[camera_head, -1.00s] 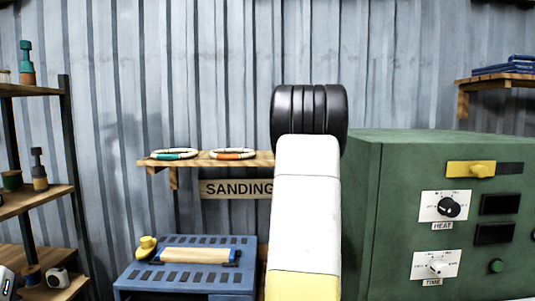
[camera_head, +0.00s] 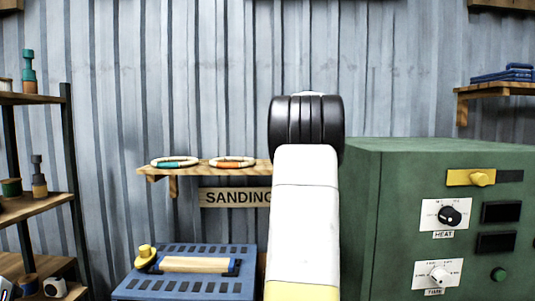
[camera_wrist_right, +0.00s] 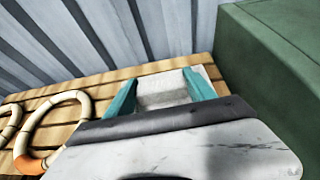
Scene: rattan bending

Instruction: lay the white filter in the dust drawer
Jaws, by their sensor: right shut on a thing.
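My right gripper (camera_wrist_right: 160,91) shows in the right wrist view with its two teal fingers on either side of a pale, flat-faced white thing, which looks like the white filter (camera_wrist_right: 163,84). It is shut on it, and the thing hides part of the wooden shelf behind. In the head view my right arm stands up in the middle and hides this gripper; a sliver of white shows above its black wrist. The blue slotted sanding table (camera_head: 190,284) is at the lower left. I see no dust drawer; the table's lower part is out of frame. My left gripper is not in view.
A wooden wall shelf (camera_head: 204,167) holds two rings, one with teal (camera_head: 175,162) and one with orange (camera_head: 232,162). A green heat cabinet (camera_head: 400,210) stands close to the right of my arm. A rack (camera_head: 40,206) stands at the left.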

